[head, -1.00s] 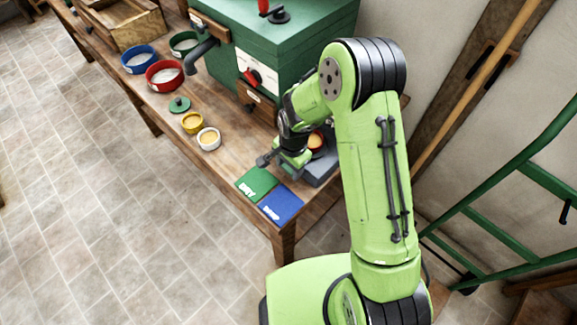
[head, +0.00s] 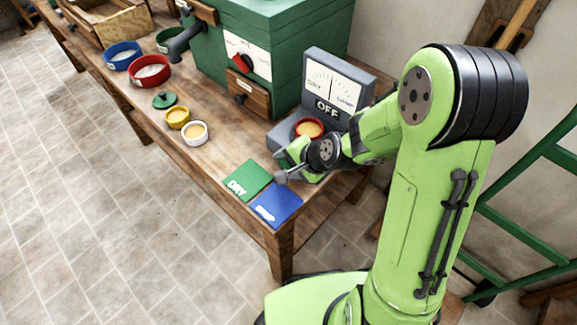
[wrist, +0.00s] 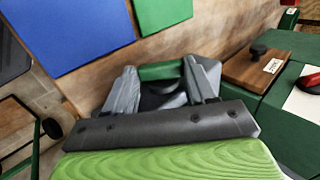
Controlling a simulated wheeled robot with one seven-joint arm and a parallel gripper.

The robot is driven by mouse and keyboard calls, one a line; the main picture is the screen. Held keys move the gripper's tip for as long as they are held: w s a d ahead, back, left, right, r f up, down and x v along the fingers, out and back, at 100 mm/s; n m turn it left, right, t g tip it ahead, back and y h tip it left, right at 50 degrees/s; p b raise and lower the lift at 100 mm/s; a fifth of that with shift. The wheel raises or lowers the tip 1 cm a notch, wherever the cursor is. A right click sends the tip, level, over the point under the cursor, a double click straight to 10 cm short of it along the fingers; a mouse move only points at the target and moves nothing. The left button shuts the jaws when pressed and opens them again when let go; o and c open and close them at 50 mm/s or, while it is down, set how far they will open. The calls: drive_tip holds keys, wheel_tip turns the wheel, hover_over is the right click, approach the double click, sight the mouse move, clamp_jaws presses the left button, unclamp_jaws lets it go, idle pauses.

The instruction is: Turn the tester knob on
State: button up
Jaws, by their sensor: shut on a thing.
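The tester (head: 350,72) is a grey box on the near right end of the bench. Its tilted panel has a needle dial and the word OFF, and a red-rimmed bowl (head: 308,128) of yellowish contents sits on its base. My gripper (head: 300,164) is low at the tester's front, beside the bowl. The knob is mostly hidden by the fingers and the hand.
A green DRY mat (head: 246,180) and a blue mat (head: 277,205) lie at the bench edge near my gripper. A white bowl (head: 195,133), a yellow bowl (head: 177,118) and the green mill (head: 262,50) stand left of the tester. A green hand truck (head: 535,170) stands right.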

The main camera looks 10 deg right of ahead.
idle(0.4)
drive_tip(key=o, duration=1)
drive_tip(key=shift+o, duration=0.2)
drive_tip(key=p+v, duration=0.4)
drive_tip(key=v, duration=1.1)
drive_tip(key=shift+s+d+r, duration=0.2)
drive_tip(key=shift+r, duration=0.1)
drive_tip(key=shift+c, duration=0.5)
